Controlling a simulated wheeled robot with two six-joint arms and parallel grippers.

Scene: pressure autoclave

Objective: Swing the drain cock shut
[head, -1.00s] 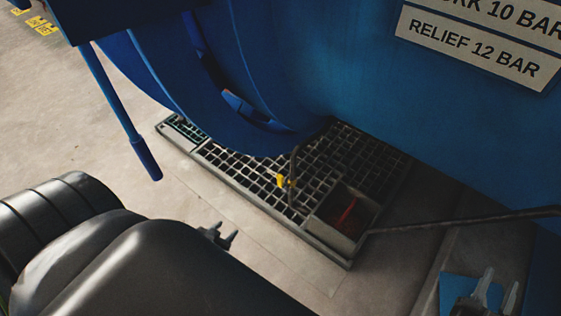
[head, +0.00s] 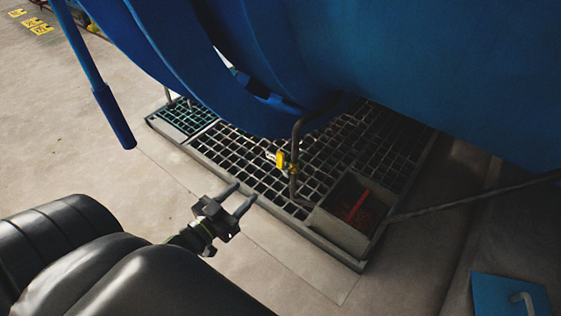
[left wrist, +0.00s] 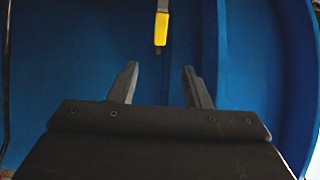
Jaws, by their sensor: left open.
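The drain cock is a thin grey pipe with a yellow lever (head: 283,159), hanging below the blue vessel over a floor grating. The yellow lever also shows in the left wrist view (left wrist: 161,28), pointing down, beyond the gap between my fingertips. My left gripper (head: 246,191) is open and empty. In the head view it is to the lower left of the lever, over the grating's near edge. The fingers (left wrist: 158,82) are apart and do not touch the lever. My right gripper does not show.
The blue vessel (head: 400,80) fills the space above. The grating (head: 240,160) holds an open grey box (head: 340,232) with a red item inside, right of the cock. A blue handle bar (head: 115,118) hangs at left. A blue panel (head: 490,294) lies at bottom right.

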